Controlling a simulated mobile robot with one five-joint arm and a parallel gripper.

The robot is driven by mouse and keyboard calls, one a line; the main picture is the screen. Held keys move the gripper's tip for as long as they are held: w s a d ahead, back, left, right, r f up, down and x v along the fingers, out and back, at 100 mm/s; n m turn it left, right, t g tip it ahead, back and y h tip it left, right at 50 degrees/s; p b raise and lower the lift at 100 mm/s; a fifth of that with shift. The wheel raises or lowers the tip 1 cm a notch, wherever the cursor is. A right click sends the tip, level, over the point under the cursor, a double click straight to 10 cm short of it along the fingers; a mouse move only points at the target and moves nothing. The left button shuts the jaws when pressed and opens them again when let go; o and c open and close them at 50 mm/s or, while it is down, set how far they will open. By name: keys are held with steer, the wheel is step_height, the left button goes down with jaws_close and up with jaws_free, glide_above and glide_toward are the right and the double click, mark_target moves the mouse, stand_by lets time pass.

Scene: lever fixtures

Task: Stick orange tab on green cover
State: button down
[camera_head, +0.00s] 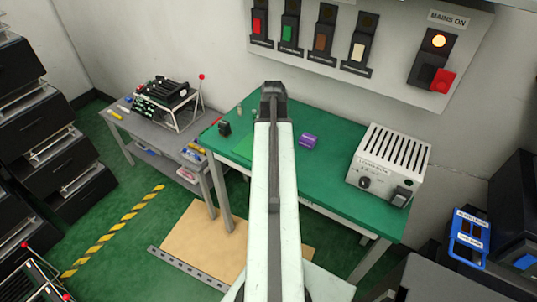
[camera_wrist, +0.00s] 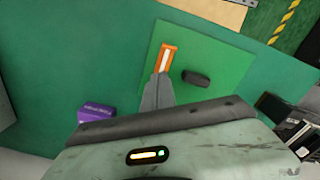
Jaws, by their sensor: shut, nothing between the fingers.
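The orange tab (camera_wrist: 163,66), with a pale strip along its middle, lies on a light green sheet (camera_wrist: 218,52) on the green table in the wrist view. My gripper (camera_wrist: 161,76) is shut and empty, its tips appearing at the near end of the tab; I cannot tell whether they touch. In the head view my gripper (camera_head: 273,87) is seen from behind over the table, and the tab is hidden by my arm. A switch with a green cover (camera_head: 288,33) is second from left in the row on the wall panel.
A dark block (camera_wrist: 196,78) lies right of my fingers, and a purple box (camera_wrist: 95,114) lies left. A white slotted box (camera_head: 390,165) stands at the table's right. Red (camera_head: 258,24), brown (camera_head: 320,42) and cream (camera_head: 358,51) covers share the panel with a lit MAINS ON lamp (camera_head: 439,41).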

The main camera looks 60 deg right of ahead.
step_height(320, 180, up, 6)
steer(key=p, duration=0.4)
steer(key=shift+f+p, duration=0.2)
steer(key=shift+p, duration=0.2)
steer(key=shift+w, duration=0.15)
steer(key=w+a+n, duration=0.6)
steer(key=w+a, duration=1.3)
steer(key=a, duration=0.3)
steer(key=w+a+n, duration=0.2)
steer(key=a+n, duration=0.4)
steer(key=a, duration=2.2)
steer(key=shift+w, duration=0.2)
